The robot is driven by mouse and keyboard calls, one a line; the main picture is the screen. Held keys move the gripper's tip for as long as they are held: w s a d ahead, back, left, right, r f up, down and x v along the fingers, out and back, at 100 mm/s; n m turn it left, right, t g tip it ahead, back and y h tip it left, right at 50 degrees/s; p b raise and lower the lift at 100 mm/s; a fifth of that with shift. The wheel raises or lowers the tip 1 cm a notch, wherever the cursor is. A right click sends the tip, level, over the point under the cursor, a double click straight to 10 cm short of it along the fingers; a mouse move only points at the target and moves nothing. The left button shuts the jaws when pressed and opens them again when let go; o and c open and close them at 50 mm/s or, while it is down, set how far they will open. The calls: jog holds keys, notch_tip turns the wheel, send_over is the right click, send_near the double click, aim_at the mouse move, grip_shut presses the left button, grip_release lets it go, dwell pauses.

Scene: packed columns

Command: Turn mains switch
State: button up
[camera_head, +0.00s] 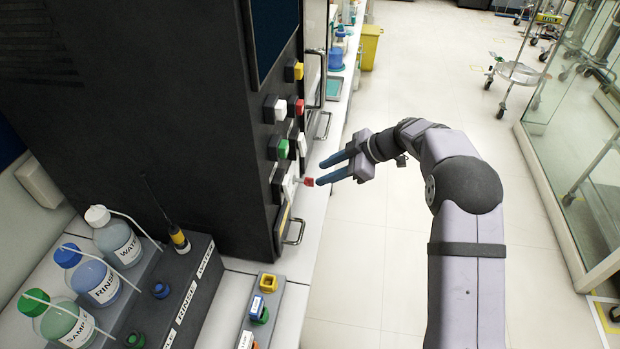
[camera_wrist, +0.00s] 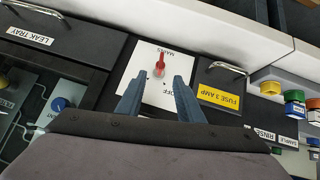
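The mains switch (camera_wrist: 157,68) is a red lever on a white plate (camera_wrist: 152,92) lettered "MAINS" and "OFF" in the wrist view. In the head view the red switch (camera_head: 308,181) sticks out low on the dark cabinet's front. My gripper (camera_wrist: 163,84) has two blue fingers, spread apart, with nothing between them. The lever shows just beyond the fingertips, roughly in line with the gap. In the head view my gripper (camera_head: 318,171) points left at the switch, its tips close to it. Whether they touch it I cannot tell.
A yellow "FUSE 3 AMP" label (camera_wrist: 219,98) and metal handles (camera_wrist: 238,70) flank the plate. Coloured buttons (camera_head: 283,149) project above the switch. Labelled bottles (camera_head: 117,240) stand in a rack at lower left. The floor (camera_head: 375,250) beside the bench is clear.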

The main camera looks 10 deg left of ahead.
aim_at(312, 178)
jog(key=shift+p+x, duration=1.35)
jog(key=shift+x, duration=2.2)
jog(key=shift+r, duration=0.1)
jog(key=shift+c, duration=0.7)
grip_shut()
